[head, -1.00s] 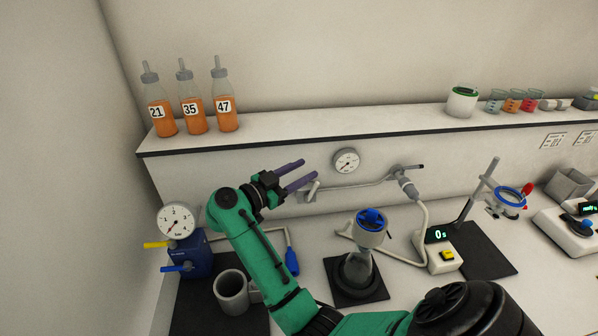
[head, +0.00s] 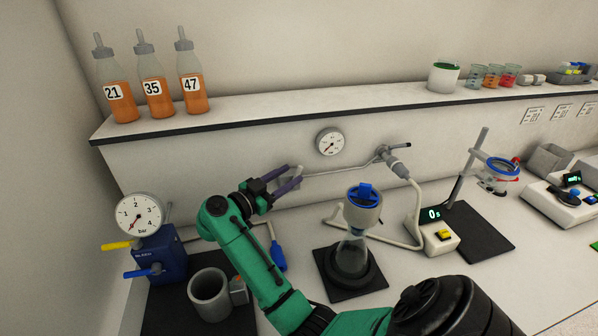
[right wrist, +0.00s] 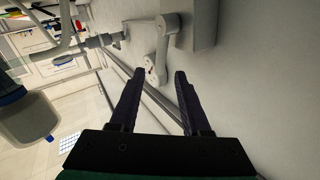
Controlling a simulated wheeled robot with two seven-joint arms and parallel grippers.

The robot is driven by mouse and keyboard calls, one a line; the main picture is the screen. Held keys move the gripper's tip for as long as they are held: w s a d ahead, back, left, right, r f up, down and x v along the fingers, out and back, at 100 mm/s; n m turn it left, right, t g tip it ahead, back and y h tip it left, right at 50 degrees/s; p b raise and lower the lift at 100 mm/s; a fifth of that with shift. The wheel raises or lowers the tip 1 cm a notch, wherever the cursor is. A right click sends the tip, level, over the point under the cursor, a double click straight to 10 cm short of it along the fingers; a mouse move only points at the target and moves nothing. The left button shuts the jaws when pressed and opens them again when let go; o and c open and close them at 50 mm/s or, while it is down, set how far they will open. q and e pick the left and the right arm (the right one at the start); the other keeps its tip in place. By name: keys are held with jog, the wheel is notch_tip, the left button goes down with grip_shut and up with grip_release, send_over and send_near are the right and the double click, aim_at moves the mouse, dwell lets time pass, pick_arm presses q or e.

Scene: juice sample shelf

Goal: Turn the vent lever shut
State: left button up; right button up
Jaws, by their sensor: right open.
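The vent lever, as best I can tell, is a grey crank-like lever (right wrist: 161,50) on the pale wall line in the right wrist view. Its lower end appears between the fingertips, and I cannot tell whether they touch it. My right gripper (head: 294,175) is open, with two purple fingers pointing at the wall below the shelf; it also shows in the wrist view (right wrist: 160,72). In the head view the fingers mostly cover the lever. My left gripper is not in view.
A blue-lidded filter funnel (head: 362,207) stands nearby. A blue gauge box (head: 158,257) and grey mug (head: 209,294) are left. Bottles (head: 155,97) stand above.

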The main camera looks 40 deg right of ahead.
aim_at(298, 171)
jog(key=d+p, duration=0.1)
jog(key=d, duration=0.3)
jog(key=shift+d+r, duration=0.1)
jog(key=shift+d, duration=0.25)
jog(key=shift+w+d, duration=0.1)
jog(key=shift+c, duration=0.4)
grip_shut()
dwell(0.5)
